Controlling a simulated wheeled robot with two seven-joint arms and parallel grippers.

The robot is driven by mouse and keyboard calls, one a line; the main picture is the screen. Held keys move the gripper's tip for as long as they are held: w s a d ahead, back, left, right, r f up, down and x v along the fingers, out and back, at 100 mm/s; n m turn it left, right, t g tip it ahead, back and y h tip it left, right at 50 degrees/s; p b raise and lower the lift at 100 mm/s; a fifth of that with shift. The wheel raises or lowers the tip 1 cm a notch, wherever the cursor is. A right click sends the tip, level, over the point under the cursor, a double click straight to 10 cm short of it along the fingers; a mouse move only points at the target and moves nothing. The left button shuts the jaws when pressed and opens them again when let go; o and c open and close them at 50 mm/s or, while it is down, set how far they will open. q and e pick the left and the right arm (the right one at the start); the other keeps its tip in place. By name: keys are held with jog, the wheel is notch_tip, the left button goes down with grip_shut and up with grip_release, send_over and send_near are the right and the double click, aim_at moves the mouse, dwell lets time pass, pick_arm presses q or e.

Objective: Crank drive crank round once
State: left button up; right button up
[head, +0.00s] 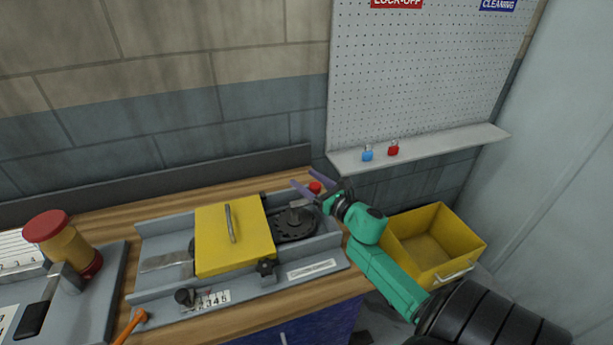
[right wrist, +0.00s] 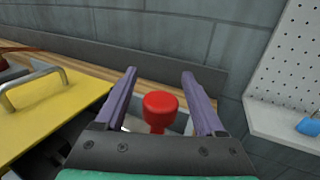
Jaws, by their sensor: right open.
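The drive crank shows in the head view as a dark round plate (head: 291,226) at the right end of a grey machine bed, with a grey arm across it. A red knob (head: 315,187) shows just behind it; I cannot tell for sure that it is the crank's handle. My right gripper (head: 302,176) is open above the crank end, its purple fingers pointing left and away. In the right wrist view the red knob (right wrist: 160,107) appears between the two open fingers (right wrist: 160,76), with gaps on both sides. My left gripper is not in view.
A yellow cover (head: 215,250) with a bar handle sits left of the crank. A yellow bin (head: 437,280) stands at the right. A shelf (head: 430,148) with blue and red padlocks (head: 393,150) juts from the pegboard. A red-topped cylinder (head: 65,252) stands far left.

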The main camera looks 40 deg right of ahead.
grip_shut()
dwell(1.5)
